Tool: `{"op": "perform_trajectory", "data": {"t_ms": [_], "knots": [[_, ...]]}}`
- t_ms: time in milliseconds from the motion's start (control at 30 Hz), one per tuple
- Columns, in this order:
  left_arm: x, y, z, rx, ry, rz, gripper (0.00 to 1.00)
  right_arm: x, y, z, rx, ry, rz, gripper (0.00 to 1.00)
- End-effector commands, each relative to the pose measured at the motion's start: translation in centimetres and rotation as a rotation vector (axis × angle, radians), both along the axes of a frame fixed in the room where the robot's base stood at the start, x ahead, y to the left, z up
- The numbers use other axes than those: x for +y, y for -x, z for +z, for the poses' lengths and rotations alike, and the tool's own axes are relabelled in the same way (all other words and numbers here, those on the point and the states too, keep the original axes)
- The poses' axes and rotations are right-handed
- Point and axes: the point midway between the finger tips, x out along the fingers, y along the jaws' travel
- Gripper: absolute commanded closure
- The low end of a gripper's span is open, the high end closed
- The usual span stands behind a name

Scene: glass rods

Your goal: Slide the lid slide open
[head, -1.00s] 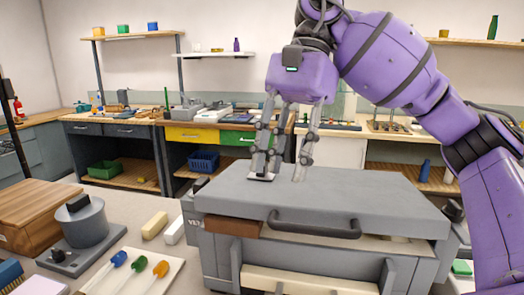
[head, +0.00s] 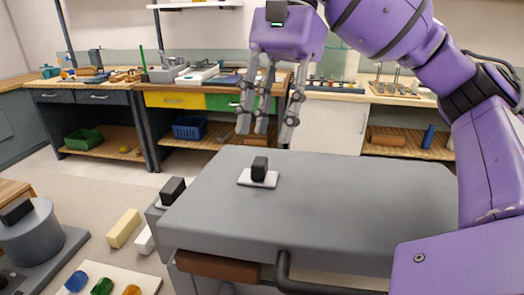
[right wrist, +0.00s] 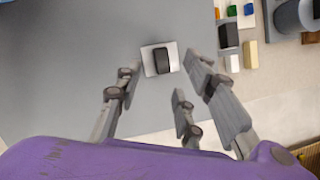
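The lid slide is a small white plate with a black knob (head: 259,172) on top of the grey box lid (head: 330,205), near its left side. It also shows in the right wrist view (right wrist: 161,59), just beyond my fingers. My right gripper (head: 268,125) hangs above and behind the slide, with its fingers apart and nothing between them. It is not touching the slide. Whether the slide has shifted on the lid cannot be told. My left gripper is not in view.
The lid has a dark front handle (head: 325,287). Left of the box are a cream block (head: 123,228), a grey cylinder device (head: 30,235) and a tray with coloured-topped pieces. Workbenches with drawers and a blue basket (head: 190,128) stand behind. The lid top is otherwise clear.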

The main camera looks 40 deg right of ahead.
Motion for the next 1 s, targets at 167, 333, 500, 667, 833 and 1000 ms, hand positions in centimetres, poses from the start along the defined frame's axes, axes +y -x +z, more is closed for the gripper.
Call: {"op": "perform_trajectory", "data": {"t_ms": [167,333,500,667,833,1000], "knots": [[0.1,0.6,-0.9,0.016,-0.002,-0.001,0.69,1.0,0.4,-3.1,0.006,0.003,0.000,0.64],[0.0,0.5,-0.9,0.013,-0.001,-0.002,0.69,1.7,0.6,-4.7,0.004,0.001,-0.002,0.64],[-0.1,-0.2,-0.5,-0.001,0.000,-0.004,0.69,2.0,0.7,-5.2,0.000,-0.001,0.000,0.64],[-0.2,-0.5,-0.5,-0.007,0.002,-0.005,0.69,2.0,0.7,-5.1,0.000,-0.001,0.000,0.64],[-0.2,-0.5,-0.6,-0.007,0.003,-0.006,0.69,2.0,0.7,-5.1,0.000,-0.001,0.000,0.83],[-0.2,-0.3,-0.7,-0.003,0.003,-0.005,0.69,2.0,0.7,-5.1,0.001,-0.002,0.000,1.00]]}}
